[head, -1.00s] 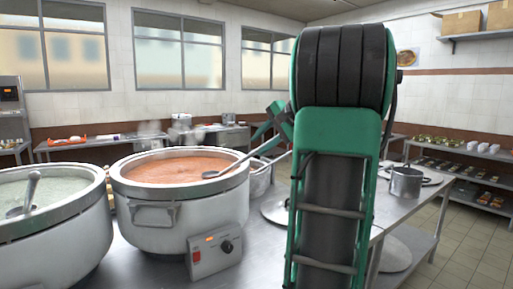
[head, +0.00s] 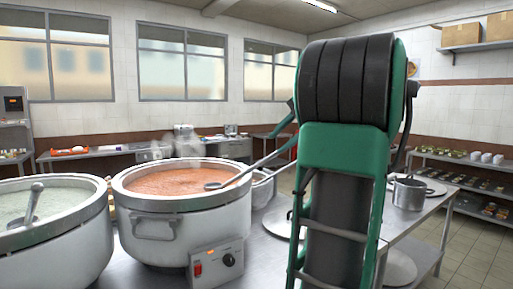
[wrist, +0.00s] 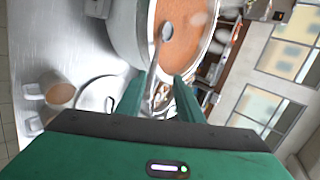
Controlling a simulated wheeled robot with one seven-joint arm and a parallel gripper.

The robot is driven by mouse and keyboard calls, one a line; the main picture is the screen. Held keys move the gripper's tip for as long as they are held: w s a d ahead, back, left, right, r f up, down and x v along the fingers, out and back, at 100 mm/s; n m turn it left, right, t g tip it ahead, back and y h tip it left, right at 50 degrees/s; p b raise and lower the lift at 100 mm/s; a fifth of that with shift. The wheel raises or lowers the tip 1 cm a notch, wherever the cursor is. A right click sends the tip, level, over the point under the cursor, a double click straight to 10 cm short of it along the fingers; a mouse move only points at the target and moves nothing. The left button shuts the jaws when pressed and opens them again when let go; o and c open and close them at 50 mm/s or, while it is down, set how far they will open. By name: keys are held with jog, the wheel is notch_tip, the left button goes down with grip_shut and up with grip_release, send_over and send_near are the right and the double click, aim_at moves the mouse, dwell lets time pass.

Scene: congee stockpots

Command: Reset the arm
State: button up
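My gripper (wrist: 158,97) shows in the wrist view with its two green fingers apart. The ladle (wrist: 152,72) shows in the gap between them, running away into the pot; the fingers do not look closed on it. In the head view my arm hides most of the gripper. The ladle (head: 245,170) rests in the orange-filled stockpot (head: 170,222), its handle leaning over the right rim toward my arm. That pot also shows in the wrist view (wrist: 128,30).
A second stockpot (head: 62,245) with pale green contents and its own ladle (head: 33,203) stands at left. A control box (head: 216,262) fronts the orange pot. A small metal pot (head: 409,193) stands on the counter at right. Shelves (head: 480,180) line the right wall.

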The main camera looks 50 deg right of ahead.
jog(key=a+f+n+g, duration=0.4)
jog(key=a+f+n, duration=0.1)
jog(key=a+f, duration=0.9)
jog(key=s+a+f+n+g, duration=0.3)
jog(key=s+a+f, duration=0.2)
jog(key=s+f, duration=0.3)
jog(key=s+a+f+n+g, duration=0.3)
jog(key=s+a+f, duration=0.2)
jog(key=s+f, duration=0.4)
jog(key=shift+s+a+f+n+y, duration=0.3)
jog(key=shift+f+n, duration=0.1)
jog(key=shift+f, duration=0.35)
jog(key=shift+w, duration=0.1)
jog(key=shift+w+f, duration=0.25)
jog(key=shift+w, duration=0.35)
